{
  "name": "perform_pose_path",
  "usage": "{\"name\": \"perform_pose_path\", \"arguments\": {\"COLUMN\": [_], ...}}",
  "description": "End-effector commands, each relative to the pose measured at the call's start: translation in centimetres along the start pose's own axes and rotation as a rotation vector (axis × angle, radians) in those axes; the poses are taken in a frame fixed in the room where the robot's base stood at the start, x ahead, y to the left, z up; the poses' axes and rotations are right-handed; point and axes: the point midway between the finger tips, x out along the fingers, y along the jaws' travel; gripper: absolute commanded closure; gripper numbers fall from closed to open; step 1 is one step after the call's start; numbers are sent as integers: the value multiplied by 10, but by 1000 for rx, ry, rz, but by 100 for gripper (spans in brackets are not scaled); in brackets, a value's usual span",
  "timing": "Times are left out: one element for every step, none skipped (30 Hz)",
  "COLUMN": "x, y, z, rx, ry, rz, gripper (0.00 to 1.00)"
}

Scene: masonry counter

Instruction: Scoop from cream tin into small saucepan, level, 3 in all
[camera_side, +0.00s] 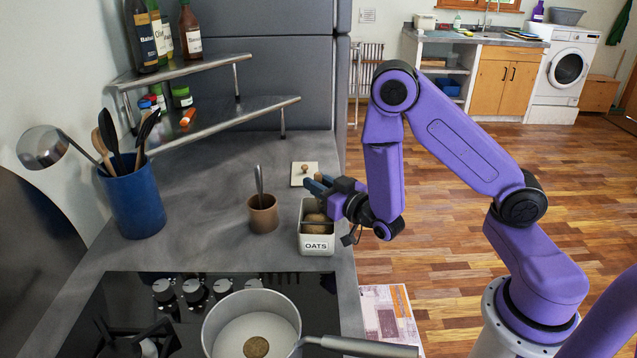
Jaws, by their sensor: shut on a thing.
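The cream tin (316,241), marked OATS, stands open near the counter's right edge, with brown contents showing inside. My gripper (319,186) is over the tin's back part, its dark blue fingers pointing left. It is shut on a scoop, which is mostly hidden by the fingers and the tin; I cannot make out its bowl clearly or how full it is. The small saucepan (222,325) is on the hob at the front, with a small round brown heap of oats (256,347) on its pale bottom.
A cream lid (304,174) with a knob lies behind the tin. A brown cup (263,214) with a utensil stands left of it. A blue utensil crock (137,203), a ladle and a two-tier metal shelf (205,72) are at left. The saucepan's handle (360,346) points right.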

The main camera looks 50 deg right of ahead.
Motion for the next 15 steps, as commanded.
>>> {"name": "perform_pose_path", "arguments": {"x": [0,0,0,0,0,0,0,0,0,0,0,0,0,0,0], "y": [0,0,0,0,0,0,0,0,0,0,0,-1,-1,-1,-1], "z": [0,0,-1,-1,-2,-3,-5,-6,-8,-9,-10,-12,-13,-14,-16], "rx": [0,0,0,0,1,1,1,2,1,1,1,1,1,1,1], "ry": [1,1,1,1,1,2,2,3,2,2,2,2,2,2,2], "rz": [0,0,0,0,0,0,0,0,0,0,0,-1,-1,-1,-1], "gripper": [100,100,100,100,100,100,100,100,100,100,100,100,100,100,100]}}
